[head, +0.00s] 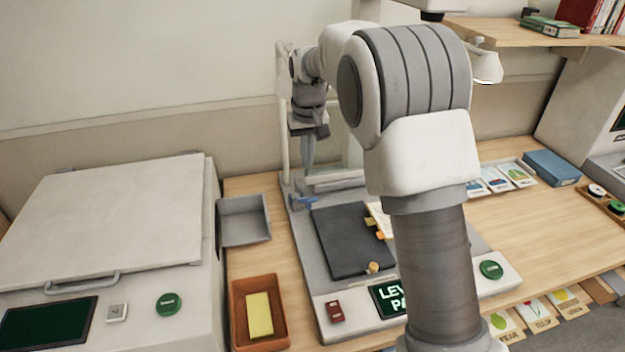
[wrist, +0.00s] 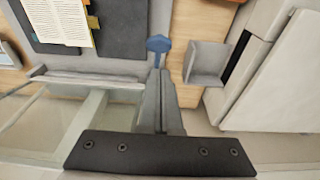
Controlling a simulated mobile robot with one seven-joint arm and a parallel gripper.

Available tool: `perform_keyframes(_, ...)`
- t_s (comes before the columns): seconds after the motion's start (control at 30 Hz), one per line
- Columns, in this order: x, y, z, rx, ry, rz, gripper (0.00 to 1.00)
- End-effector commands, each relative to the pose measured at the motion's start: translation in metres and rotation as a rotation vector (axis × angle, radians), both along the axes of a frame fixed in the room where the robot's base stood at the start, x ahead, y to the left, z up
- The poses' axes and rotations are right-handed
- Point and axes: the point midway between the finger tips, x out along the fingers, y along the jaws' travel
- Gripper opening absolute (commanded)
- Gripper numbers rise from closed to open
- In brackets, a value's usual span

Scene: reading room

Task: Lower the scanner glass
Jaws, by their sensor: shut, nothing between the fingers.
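The book scanner (head: 318,290) stands on the desk, partly hidden by my arm. Its glass (wrist: 50,122) appears raised at the back, with a pale frame post (head: 284,125) upright. A pale bar (wrist: 95,82) runs along the glass in the wrist view. A dark cradle (head: 340,245) holds an open book (wrist: 60,18), whose page is mostly hidden in the head view. A blue lever (head: 303,201) sits at the scanner's back left; it also shows in the wrist view (wrist: 158,44). My gripper (head: 307,162) is shut and empty, pointing down above the lever; contact cannot be told.
A grey open tray (head: 244,220) and an orange tray (head: 276,338) with a yellow block lie left of the scanner. A large lidded machine (head: 110,215) stands further left. Picture cards (head: 497,180) and a blue box (head: 552,167) are at right. A shelf (head: 540,36) overhangs the back right.

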Motion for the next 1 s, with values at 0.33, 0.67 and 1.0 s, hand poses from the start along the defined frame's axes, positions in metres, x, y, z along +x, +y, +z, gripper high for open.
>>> perform_keyframes(0.33,0.008,0.004,-0.037,-0.004,0.008,0.005,0.00)
perform_keyframes(0.67,0.017,0.006,-0.092,-0.003,0.007,0.005,0.00)
perform_keyframes(1.0,0.019,0.006,-0.106,-0.003,0.005,0.005,0.00)
